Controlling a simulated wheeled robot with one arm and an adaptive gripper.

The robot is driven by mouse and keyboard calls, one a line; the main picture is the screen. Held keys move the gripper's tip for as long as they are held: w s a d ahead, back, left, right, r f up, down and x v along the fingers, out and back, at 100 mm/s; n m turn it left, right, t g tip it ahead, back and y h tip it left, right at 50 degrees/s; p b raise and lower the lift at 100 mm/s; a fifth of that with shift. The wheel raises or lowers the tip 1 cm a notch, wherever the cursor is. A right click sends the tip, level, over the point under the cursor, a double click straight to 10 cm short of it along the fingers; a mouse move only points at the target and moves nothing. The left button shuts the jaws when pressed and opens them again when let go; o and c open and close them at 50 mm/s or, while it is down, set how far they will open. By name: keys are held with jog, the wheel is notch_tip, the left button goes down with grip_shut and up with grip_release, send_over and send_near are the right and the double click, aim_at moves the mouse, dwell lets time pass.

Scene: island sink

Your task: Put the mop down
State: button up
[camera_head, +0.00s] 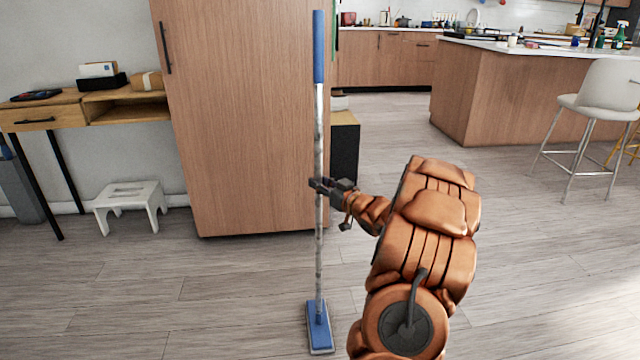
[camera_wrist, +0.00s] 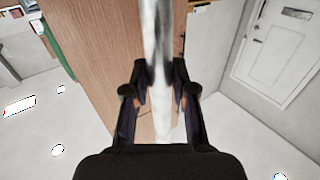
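The mop (camera_head: 319,255) stands upright in the head view, with a blue grip at the top of its metal pole and a flat blue head at the bottom. The mop head is at floor level; I cannot tell whether it presses on the floor. My gripper (camera_head: 325,187) is around the middle of the pole. In the wrist view the pole (camera_wrist: 158,45) runs between the two dark fingers of my gripper (camera_wrist: 160,95), which appear closed in on it from both sides.
A tall wooden cabinet (camera_head: 235,110) stands just behind the mop. A white step stool (camera_head: 130,203) and a desk (camera_head: 55,115) are at left. A kitchen island (camera_head: 500,95) and a white chair (camera_head: 600,95) are at right. The floor around the mop is clear.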

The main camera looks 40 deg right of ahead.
jog(key=o, duration=0.4)
jog(key=shift+o, duration=0.2)
jog(key=shift+r, duration=0.15)
jog(key=s+p, duration=0.3)
jog(key=s, duration=0.9)
jog(key=shift+a, duration=0.4)
